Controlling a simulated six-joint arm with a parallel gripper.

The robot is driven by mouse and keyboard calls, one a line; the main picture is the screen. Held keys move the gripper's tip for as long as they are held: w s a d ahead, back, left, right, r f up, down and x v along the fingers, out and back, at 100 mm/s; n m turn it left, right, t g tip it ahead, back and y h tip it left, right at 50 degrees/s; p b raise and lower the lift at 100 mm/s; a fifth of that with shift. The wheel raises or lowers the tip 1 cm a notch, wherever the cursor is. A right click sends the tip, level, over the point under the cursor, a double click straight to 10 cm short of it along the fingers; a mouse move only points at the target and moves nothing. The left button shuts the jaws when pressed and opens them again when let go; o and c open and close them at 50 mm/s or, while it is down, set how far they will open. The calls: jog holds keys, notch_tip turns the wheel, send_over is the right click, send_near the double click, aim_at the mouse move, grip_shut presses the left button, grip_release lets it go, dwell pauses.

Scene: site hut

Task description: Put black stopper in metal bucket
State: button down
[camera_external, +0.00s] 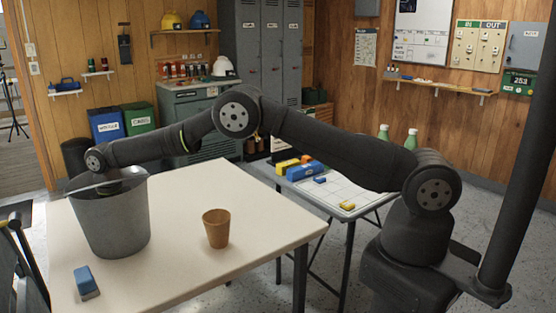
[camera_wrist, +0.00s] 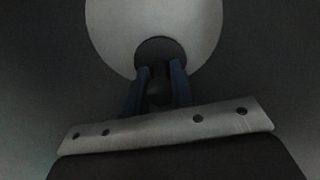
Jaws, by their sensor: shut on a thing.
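The grey metal bucket (camera_external: 112,222) stands upright on the left part of the white table. My gripper reaches down into its mouth, and the rim and wall hide the fingertips in the external view. In the wrist view my gripper (camera_wrist: 160,72) is shut on the black stopper (camera_wrist: 160,50). The stopper has a round dark end beyond the fingertips and a knob between the blue-grey fingers. Dark bucket walls surround it, with a pale round area behind. I cannot tell whether the stopper touches the bottom.
A brown cup (camera_external: 216,229) stands right of the bucket on the white table (camera_external: 180,275). A blue block-like eraser (camera_external: 86,281) lies near the front left. A second table behind holds yellow and blue blocks (camera_external: 305,170). The table's middle and right are mostly clear.

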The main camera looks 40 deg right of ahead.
jog(key=shift+f, duration=1.1)
jog(key=shift+f, duration=0.15)
jog(key=c, duration=1.2)
grip_release()
jog(key=shift+c, duration=0.2)
notch_tip(320, 180, up, 12)
jog(key=shift+r, duration=0.15)
